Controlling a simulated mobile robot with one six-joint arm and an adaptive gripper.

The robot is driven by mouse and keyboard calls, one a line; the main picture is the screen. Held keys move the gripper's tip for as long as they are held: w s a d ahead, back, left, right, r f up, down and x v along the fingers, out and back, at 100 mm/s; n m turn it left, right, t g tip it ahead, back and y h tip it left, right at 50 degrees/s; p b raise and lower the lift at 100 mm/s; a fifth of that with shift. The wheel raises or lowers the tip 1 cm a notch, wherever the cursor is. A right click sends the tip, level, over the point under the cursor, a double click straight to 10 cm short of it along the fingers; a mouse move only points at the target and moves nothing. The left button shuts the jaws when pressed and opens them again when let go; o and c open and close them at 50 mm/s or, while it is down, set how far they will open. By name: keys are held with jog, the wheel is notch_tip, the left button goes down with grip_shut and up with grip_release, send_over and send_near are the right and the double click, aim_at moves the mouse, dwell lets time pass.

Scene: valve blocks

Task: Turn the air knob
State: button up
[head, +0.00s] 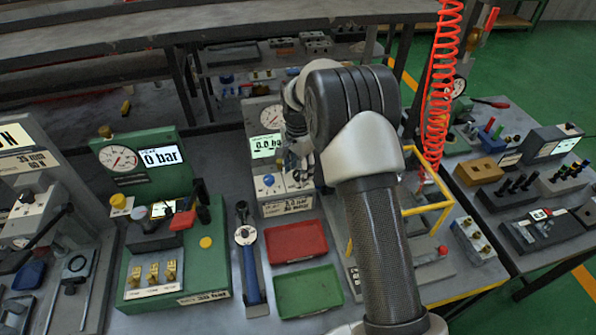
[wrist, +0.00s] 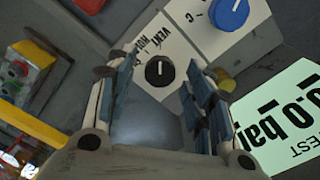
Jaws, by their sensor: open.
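A black knob (wrist: 160,70) with a white pointer line sits on a white panel in the wrist view. Lettering beside it reads like VENT and HOLD; no word "air" is legible. My gripper (wrist: 165,88) is open, its two fingers on either side of the knob in the picture. I see no contact, and the distance to the knob is unclear. A blue knob (wrist: 228,12) is on the panel at the top right, outside the fingers; it also shows in the head view (head: 268,180). In the head view my arm hides the black knob.
A green display (wrist: 285,115) reading 0.0 bar is right of the fingers. A brass-coloured part (wrist: 226,82) is close to the right finger. A red tray (head: 297,242) and green tray (head: 309,290) lie in front of the test unit. A yellow frame (head: 432,212) stands right of my arm.

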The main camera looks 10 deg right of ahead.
jog(key=c, duration=1.1)
